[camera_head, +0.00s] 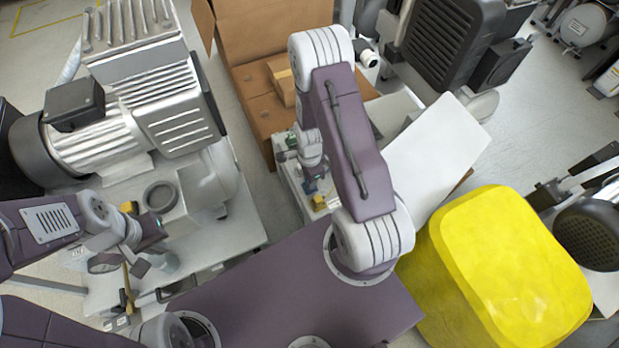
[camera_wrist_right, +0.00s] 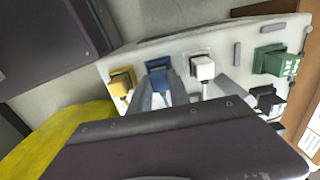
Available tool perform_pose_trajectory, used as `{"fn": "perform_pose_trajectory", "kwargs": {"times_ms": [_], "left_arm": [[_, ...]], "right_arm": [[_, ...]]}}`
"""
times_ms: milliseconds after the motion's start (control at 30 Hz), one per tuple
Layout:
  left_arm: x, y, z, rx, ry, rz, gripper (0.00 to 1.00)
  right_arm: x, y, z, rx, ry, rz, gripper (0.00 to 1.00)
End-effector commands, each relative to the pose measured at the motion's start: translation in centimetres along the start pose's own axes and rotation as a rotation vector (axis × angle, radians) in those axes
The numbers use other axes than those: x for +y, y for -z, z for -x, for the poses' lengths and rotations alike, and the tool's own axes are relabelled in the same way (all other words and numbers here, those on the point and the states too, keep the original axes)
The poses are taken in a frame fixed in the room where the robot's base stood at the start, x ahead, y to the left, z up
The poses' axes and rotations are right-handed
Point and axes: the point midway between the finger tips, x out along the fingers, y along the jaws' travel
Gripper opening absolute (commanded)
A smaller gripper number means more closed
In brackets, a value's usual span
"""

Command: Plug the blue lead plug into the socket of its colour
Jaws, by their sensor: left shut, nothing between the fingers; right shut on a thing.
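In the right wrist view, a pale panel (camera_wrist_right: 225,50) carries a row of coloured blocks. A blue block (camera_wrist_right: 158,65) is between the yellow and white ones, directly at the tips of my right gripper (camera_wrist_right: 160,92). The right gripper is shut on the blue lead plug, whose body is mostly hidden by the fingers. I cannot tell plug from socket here, nor how deep the plug sits. In the head view, my right gripper (camera_head: 311,186) is over the panel's unit, beside a yellow block (camera_head: 319,203). My left gripper (camera_head: 160,232) is shut and empty, far left near the large compressor.
The yellow (camera_wrist_right: 122,83), white (camera_wrist_right: 202,68), green (camera_wrist_right: 270,60) and black (camera_wrist_right: 268,101) blocks crowd the panel. A cardboard box (camera_head: 262,60) stands behind. A large yellow block (camera_head: 510,265) is on the right. A compressor (camera_head: 100,135) fills the left.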

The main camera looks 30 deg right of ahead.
Motion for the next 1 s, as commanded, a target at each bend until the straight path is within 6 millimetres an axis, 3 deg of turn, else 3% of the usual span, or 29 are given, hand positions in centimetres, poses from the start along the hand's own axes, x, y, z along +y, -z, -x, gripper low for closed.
{"fn": "perform_pose_trajectory", "kwargs": {"times_ms": [633,667,733,1000], "left_arm": [[-0.01,-0.04,-0.43,0.0,0.0,0.0,0.0],[-0.01,-0.04,-0.43,0.0,0.0,0.0,0.0],[-0.01,-0.04,-0.43,0.0,0.0,0.0,0.0],[-0.01,-0.05,-0.43,0.0,0.0,0.0,0.0]], "right_arm": [[0.01,0.0,-0.79,0.0,0.0,0.0,0.0],[0.01,0.0,-0.79,0.0,0.0,0.0,0.25],[0.01,0.0,-0.78,0.0,0.0,0.0,0.45],[0.02,0.0,-0.78,0.0,0.0,0.0,0.51]]}}
